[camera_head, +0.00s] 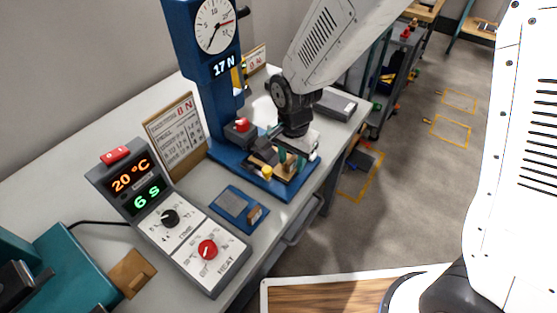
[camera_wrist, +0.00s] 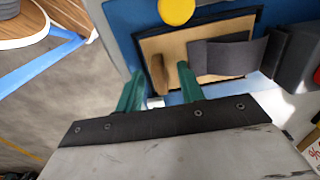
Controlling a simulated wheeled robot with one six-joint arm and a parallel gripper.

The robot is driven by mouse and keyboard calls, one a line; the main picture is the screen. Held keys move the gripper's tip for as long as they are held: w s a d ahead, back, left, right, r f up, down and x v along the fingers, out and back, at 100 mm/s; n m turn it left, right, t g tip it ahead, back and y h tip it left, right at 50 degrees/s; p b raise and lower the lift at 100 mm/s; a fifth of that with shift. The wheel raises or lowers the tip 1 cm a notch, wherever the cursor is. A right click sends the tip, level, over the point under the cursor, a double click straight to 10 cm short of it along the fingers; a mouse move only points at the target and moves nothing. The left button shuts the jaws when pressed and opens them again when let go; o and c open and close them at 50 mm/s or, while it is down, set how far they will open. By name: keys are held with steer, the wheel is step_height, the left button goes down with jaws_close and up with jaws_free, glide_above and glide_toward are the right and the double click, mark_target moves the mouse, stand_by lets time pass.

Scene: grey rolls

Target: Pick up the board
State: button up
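A tan board (camera_wrist: 215,32) with a dark border lies on the blue base of the test stand in the wrist view. A dark grey strip (camera_wrist: 228,55) lies across its right part. A small brown upright piece (camera_wrist: 158,76) stands at its left edge. My gripper (camera_wrist: 160,70) has two green fingers set apart, one on each side of the brown piece, with gaps visible; contact cannot be told. In the head view the tan board (camera_head: 262,157) is partly hidden by my gripper (camera_head: 291,163), which reaches down over the base.
The blue test stand (camera_head: 200,85) with a dial reading "17 N" rises beside my arm. A yellow knob (camera_head: 266,172) is at the base's front. A heat and time control box (camera_head: 180,222) and a blue plate (camera_head: 238,208) stand nearer.

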steer(key=shift+f, duration=0.25)
jaws_close()
